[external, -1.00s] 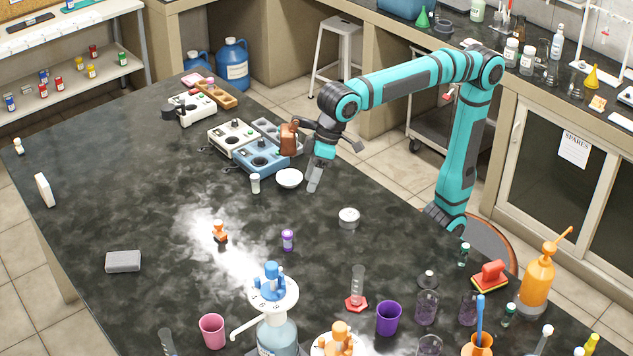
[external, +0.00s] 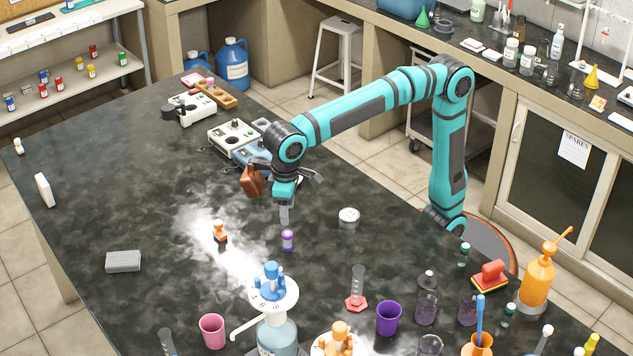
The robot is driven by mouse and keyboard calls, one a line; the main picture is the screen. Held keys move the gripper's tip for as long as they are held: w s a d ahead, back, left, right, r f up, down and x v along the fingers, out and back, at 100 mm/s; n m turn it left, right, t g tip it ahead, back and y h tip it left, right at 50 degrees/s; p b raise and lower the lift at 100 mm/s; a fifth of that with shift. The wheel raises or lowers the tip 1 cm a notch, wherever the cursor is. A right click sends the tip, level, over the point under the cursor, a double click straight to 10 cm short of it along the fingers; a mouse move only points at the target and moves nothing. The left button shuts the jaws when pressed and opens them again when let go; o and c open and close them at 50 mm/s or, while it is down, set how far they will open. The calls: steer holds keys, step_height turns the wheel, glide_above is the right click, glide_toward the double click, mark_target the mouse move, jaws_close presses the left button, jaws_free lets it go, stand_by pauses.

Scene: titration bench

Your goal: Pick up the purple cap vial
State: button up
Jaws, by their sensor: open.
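The purple cap vial (external: 288,240) stands upright on the dark bench, a small vial with a purple cap and a pale lower body. My gripper (external: 284,220) points down and is open, its fingertips just above or behind the vial's cap in this view. I cannot tell the exact gap between fingers and cap. The vial looks free, with nothing gripped.
A blue-topped dispenser bottle (external: 272,285) stands in front. Stirrer units (external: 232,136) sit behind my arm. The bench's left side is mostly clear.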

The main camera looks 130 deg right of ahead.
mark_target(288, 233)
step_height(288, 233, down, 12)
steer(key=shift+r, duration=0.15)
steer(key=c, duration=1.1)
